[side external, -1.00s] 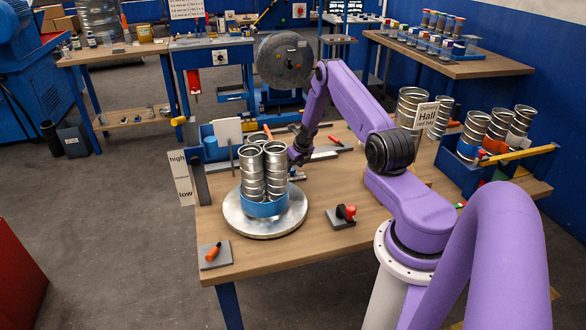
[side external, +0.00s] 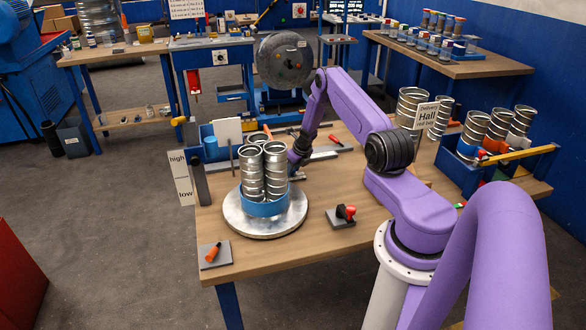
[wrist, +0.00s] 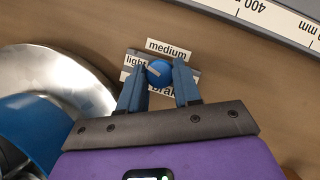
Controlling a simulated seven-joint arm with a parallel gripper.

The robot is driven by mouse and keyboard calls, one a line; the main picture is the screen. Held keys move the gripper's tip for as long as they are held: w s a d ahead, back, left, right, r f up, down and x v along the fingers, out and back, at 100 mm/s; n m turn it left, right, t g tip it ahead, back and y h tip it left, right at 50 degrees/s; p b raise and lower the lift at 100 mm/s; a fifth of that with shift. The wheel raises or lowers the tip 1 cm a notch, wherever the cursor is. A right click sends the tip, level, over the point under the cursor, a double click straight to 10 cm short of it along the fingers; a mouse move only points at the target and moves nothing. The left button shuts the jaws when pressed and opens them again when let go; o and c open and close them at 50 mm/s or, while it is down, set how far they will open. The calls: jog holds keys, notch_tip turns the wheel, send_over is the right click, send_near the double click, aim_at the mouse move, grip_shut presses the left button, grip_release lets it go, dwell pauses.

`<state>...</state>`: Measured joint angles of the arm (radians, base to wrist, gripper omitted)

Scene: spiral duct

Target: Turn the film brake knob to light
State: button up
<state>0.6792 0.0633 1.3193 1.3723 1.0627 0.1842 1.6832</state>
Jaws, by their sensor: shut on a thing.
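The film brake knob (wrist: 158,71) is a small round blue knob with a pale mark across its left part. It sits on a grey plate with white labels: "medium" (wrist: 173,48) above it, "light" (wrist: 136,62) to its left, and "brake" below, partly covered. My gripper (wrist: 160,76) points down at the knob, with one blue finger on each side, shut on it. The pale mark lies towards the "light" side; its exact setting is hard to read. In the side external view my gripper (side external: 297,158) is low behind the steel ducts, and the knob is hidden.
Steel spiral ducts (side external: 264,172) stand bundled in blue film on a round turntable (side external: 243,225), close to my gripper. A ruler (wrist: 262,14) runs along the table.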

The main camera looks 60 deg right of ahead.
jog(key=n+y, duration=0.1)
jog(key=n, duration=0.2)
jog(key=shift+n, duration=0.4)
jog(key=o, duration=1.1)
jog(key=shift+c, duration=0.2)
jog(key=shift+d+r, duration=0.1)
jog(key=v, duration=1.7)
jog(key=shift+s+d, duration=0.3)
